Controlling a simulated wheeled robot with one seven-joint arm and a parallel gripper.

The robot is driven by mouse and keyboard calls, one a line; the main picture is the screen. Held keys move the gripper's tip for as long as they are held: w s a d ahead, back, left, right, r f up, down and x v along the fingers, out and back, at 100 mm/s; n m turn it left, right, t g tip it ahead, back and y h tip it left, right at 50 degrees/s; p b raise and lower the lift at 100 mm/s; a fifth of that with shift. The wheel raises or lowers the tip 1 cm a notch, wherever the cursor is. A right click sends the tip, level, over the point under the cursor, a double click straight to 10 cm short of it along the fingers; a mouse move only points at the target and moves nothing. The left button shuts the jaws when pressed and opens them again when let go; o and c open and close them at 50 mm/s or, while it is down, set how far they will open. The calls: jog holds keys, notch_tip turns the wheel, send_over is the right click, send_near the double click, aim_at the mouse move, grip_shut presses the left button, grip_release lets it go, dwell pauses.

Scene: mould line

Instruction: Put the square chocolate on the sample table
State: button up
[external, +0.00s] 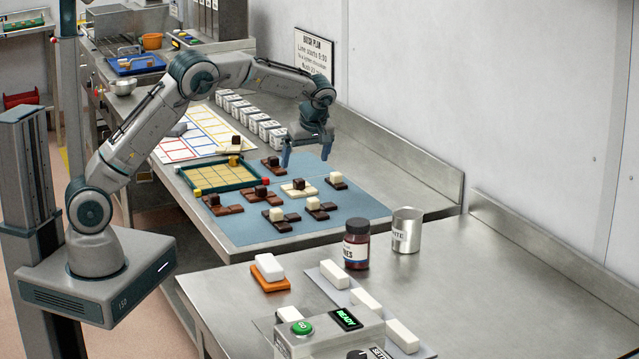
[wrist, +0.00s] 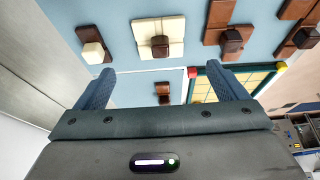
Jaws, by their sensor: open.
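Several chocolates lie on a blue mat (external: 245,232), each a flat tile with a small cube on top. A cream, squarish tile with a brown cube (external: 299,188) is near the mat's middle; it also shows in the wrist view (wrist: 172,30). Other tiles are brown, with brown or cream cubes, such as one at the right (external: 337,181). I cannot tell for certain which one is the square chocolate. My gripper (external: 306,157) is open and empty above the mat's far part, fingers pointing down. In the wrist view its fingers (wrist: 160,72) touch nothing. No table is labelled as the sample table.
A green-framed yellow grid tray (external: 195,187) sits left of the mat. A row of white labelled blocks (external: 250,120) stands behind. The front metal table (external: 500,290) holds a dark jar (external: 356,244), a tin (external: 406,230) and white bars; its right side is clear.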

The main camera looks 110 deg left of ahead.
jog(key=shift+v, duration=1.55)
jog(key=w+d+r+m+t+h, duration=0.15)
jog(key=d+r+m, duration=0.35)
jog(key=d, duration=0.9)
jog(key=w+d+r+m+t, duration=0.1)
jog(key=d+r+m+t, duration=0.15)
jog(key=d+m, duration=0.85)
jog(key=s+d+f+m, duration=0.1)
jog(key=s+d+m, duration=0.2)
jog(key=s+d, duration=0.2)
jog(key=s+d+f+m+t+h, duration=0.1)
jog(key=s+d+m, duration=0.3)
jog(key=d, duration=0.7)
jog(key=s+d+f+m+t, duration=0.1)
jog(key=s+d+m, duration=0.3)
jog(key=d, duration=0.5)
jog(key=shift+s+f+h, duration=0.35)
jog(key=shift+s+f, duration=0.25)
jog(key=shift+s, duration=0.5)
